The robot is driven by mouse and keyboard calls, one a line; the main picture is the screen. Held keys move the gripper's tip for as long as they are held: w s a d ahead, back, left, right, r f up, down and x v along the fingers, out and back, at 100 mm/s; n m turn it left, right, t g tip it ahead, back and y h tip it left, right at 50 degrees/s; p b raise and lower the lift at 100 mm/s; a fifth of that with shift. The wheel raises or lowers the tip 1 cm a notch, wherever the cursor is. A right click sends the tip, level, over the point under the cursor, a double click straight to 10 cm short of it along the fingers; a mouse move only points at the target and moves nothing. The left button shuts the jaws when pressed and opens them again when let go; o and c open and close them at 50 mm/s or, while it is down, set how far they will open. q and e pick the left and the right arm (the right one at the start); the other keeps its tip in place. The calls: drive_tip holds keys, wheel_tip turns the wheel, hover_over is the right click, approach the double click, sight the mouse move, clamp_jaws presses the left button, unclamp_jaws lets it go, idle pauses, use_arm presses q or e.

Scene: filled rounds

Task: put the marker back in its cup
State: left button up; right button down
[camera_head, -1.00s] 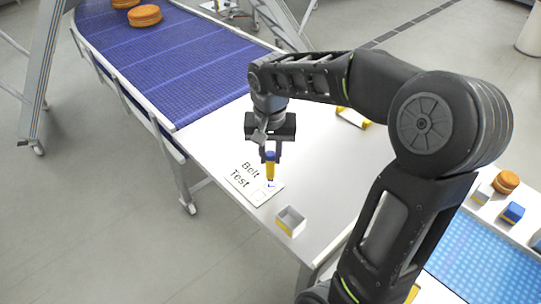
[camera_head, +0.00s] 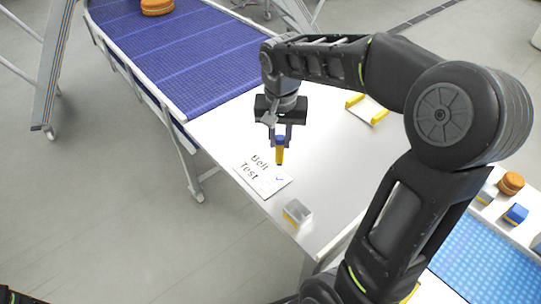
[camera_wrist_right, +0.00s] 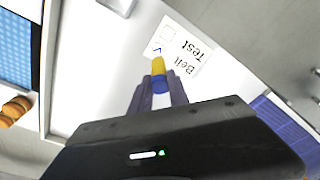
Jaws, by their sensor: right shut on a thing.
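The marker (camera_head: 280,152) has a yellow body and a blue upper end. My right gripper (camera_head: 281,136) is shut on its blue end and holds it upright, tip down, just above the far right part of the white card. The wrist view also shows the marker (camera_wrist_right: 158,72) between the fingers. The "Belt Test" card (camera_head: 250,176) lies flat and bears a blue tick in one of two boxes. The cup (camera_head: 297,212), a small grey square open box with some yellow, stands near the table's front edge, nearer than the marker. My left gripper is not seen.
The white table (camera_head: 325,165) is clear around the card and cup. A white tray with yellow ends (camera_head: 367,110) lies behind on the right. A blue conveyor belt (camera_head: 190,60) joins at the back left. A blue mat (camera_head: 490,250) and small blocks are at the right.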

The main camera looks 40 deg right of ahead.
use_arm(q)
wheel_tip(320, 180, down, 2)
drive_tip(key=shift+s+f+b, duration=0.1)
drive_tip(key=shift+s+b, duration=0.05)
drive_tip(key=shift+b, duration=0.75)
use_arm(e)
drive_tip(key=w+a+f+n, duration=0.4)
drive_tip(key=w+a, duration=0.1)
drive_tip(key=a, duration=0.3)
drive_tip(key=w+a+f+n, duration=0.4)
drive_tip(key=w+a, duration=0.1)
drive_tip(key=a, duration=0.3)
drive_tip(key=shift+a+f+y, duration=0.15)
drive_tip(key=shift+f+y, duration=0.1)
drive_tip(key=shift+y, duration=0.15)
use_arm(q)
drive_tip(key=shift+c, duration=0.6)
